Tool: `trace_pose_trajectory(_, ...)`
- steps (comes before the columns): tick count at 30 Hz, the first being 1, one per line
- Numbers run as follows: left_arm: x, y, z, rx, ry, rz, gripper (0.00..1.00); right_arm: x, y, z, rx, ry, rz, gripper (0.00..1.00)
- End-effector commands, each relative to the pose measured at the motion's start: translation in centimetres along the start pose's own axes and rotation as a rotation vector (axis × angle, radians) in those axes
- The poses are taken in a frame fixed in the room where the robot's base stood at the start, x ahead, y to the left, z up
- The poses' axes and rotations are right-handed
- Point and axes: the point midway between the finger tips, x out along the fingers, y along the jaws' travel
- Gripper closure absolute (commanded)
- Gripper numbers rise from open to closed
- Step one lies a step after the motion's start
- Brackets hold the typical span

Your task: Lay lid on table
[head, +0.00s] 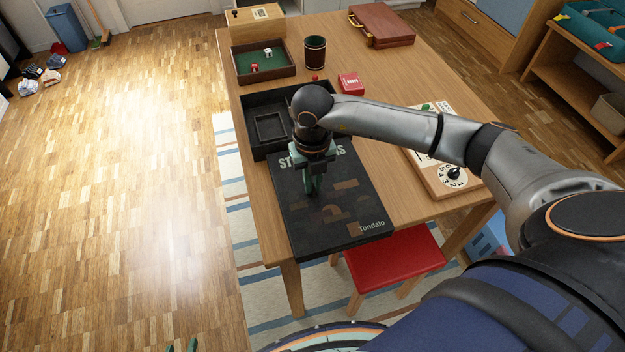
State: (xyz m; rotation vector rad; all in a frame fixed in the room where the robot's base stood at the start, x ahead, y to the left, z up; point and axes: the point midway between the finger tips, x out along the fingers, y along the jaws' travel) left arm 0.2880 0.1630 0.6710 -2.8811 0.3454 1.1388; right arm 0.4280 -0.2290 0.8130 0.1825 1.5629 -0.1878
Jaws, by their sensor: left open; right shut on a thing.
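The black lid (340,210), printed with "Tondalo", is at the near end of the wooden table (440,85), its printed face up. I cannot tell whether it rests flat on the table or is slightly above it. My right gripper (312,192) points down over the lid's far part and is shut on it; the exact grip is hard to see. The open black box base (250,135) stands just beyond the lid, partly behind my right arm. My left gripper (182,346) is open and empty, only its fingertips showing at the bottom edge, away from the table.
A dice tray (240,75), a dark cup (315,52), a red card box (350,84) and a brown case (382,25) stand farther back. A white game board (430,178) lies right of the lid. A red stool (395,262) is by the near edge.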

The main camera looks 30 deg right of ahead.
Motion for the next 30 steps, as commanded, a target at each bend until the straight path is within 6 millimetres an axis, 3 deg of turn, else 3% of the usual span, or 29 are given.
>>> trace_pose_trajectory(7,0.3,0.1,0.0,-0.001,0.007,0.002,0.5,0.4,0.1,0.0,0.0,-0.001,0.001,1.0)
trace_pose_trajectory(8,0.2,0.1,-0.2,0.0,0.008,0.002,0.5,0.3,0.0,0.0,0.0,0.0,0.001,0.86)
trace_pose_trajectory(15,0.2,0.2,-0.5,0.0,0.012,0.005,0.5,0.3,0.1,0.0,0.0,0.0,0.0,0.6)
trace_pose_trajectory(24,0.0,0.3,-0.7,0.0,0.011,0.006,0.5,-0.1,0.1,0.0,0.0,0.0,0.001,0.6)
trace_pose_trajectory(30,0.1,0.1,-0.3,-0.001,0.006,0.002,0.5,-2.8,0.1,0.1,-0.002,-0.005,0.003,0.6)
